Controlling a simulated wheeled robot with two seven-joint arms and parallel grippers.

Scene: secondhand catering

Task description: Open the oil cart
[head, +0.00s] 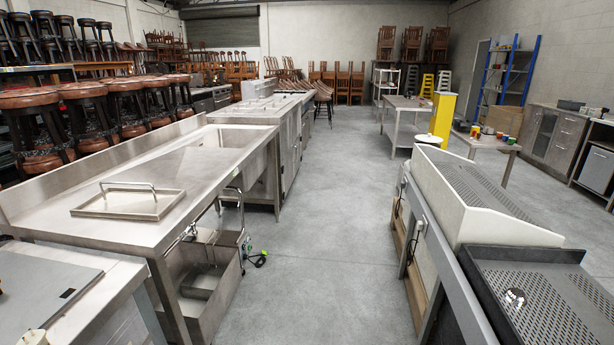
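A low stainless steel unit (208,285), which looks like the oil cart, stands under the right end of the left steel counter. A thin metal handle (241,213) rises at its right side. Its upper part looks partly uncovered, with a box-like metal part inside, but I cannot tell whether a lid is open. The counter and its legs hide its left and rear parts. Neither of my grippers is in view.
The steel counter (150,228) carries a rectangular tray-like lid with a handle (128,201). The aisle (325,200) is clear. Perforated drainer units (480,190) border it on the right.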

